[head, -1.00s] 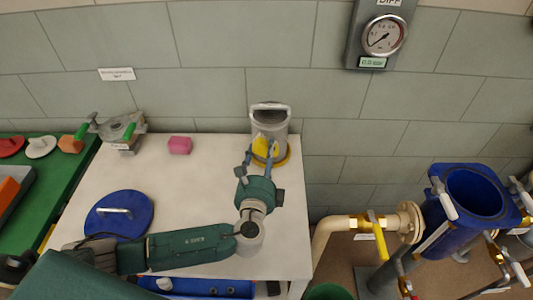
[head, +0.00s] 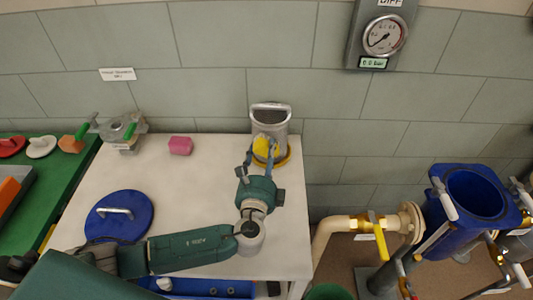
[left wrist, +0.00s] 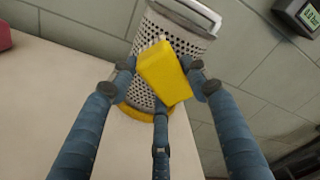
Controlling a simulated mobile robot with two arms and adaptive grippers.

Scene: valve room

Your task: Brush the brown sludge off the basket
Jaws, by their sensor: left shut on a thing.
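The basket (head: 268,120) is a grey perforated metal cylinder with a handle on top. It stands upright at the back right of the white table, on a yellow-orange round base (head: 284,159). My left gripper (head: 261,154) is in front of it, shut on a yellow block-like brush (left wrist: 163,72). In the left wrist view the brush is in front of the basket's perforated side (left wrist: 188,47) and hides part of it. I cannot tell whether they touch. No brown sludge can be made out on the visible side. My right gripper is not in view.
A green bench (head: 60,180) is left. A blue vessel (head: 450,225) and pipes stand right. The tiled wall is close behind the basket.

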